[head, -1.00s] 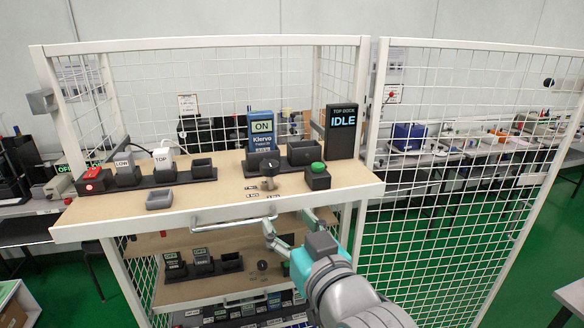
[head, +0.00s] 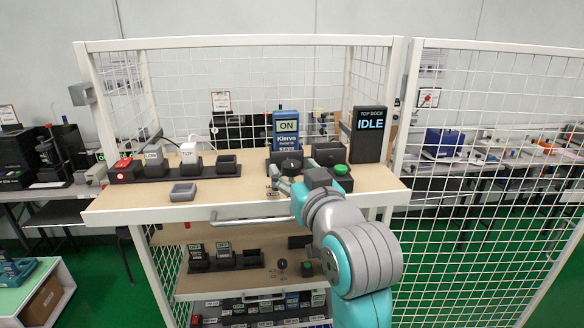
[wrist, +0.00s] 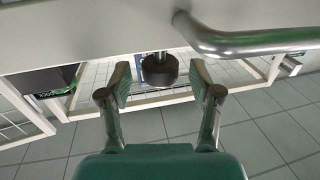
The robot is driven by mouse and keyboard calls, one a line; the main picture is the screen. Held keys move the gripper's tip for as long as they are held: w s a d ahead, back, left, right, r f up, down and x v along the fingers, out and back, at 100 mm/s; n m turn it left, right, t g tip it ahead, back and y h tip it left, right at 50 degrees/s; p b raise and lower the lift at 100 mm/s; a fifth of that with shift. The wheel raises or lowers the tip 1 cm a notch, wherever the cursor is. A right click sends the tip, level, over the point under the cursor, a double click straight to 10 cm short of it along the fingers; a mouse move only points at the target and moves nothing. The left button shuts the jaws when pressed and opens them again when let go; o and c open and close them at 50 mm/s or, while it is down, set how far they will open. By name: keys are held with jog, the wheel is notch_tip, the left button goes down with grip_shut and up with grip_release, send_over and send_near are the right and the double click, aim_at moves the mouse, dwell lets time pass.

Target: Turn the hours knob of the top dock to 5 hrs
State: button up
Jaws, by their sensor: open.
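The top dock's dark round hours knob (head: 291,163) stands on the front of the top shelf, below the blue tester (head: 286,130) reading ON. The dock display (head: 368,124) reads IDLE. My gripper (head: 282,182) is at the knob, partly covered by my arm. In the wrist view my gripper (wrist: 160,82) is open, and the dark knob (wrist: 160,71) shows between its fingertips, with a gap on each side. The knob's pointer and most of its scale marks are hidden or too small to read.
A green button (head: 340,170) is close to the right of the knob. A metal rail (head: 250,221) runs along the shelf front; it also shows in the wrist view (wrist: 240,42). A small grey tray (head: 183,192) lies left. Wire mesh panels (head: 480,150) stand at right.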

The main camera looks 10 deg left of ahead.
jog(key=shift+x, duration=1)
jog(key=c, duration=1.2)
jog(key=shift+o, duration=0.2)
jog(key=shift+s+a+m+h, duration=0.1)
jog(key=shift+m+h, duration=0.2)
jog(key=shift+h, duration=0.1)
jog(key=m+t+h, duration=0.1)
jog(key=h, duration=0.1)
jog(key=m+h, duration=0.2)
jog(key=shift+a+t+h, duration=0.1)
jog(key=shift+t+h, duration=0.3)
jog(key=m+h, duration=0.2)
jog(key=h, duration=0.1)
jog(key=m+h, duration=0.3)
jog(key=h, duration=0.1)
jog(key=shift+h, duration=0.3)
jog(key=shift+g+h, duration=0.3)
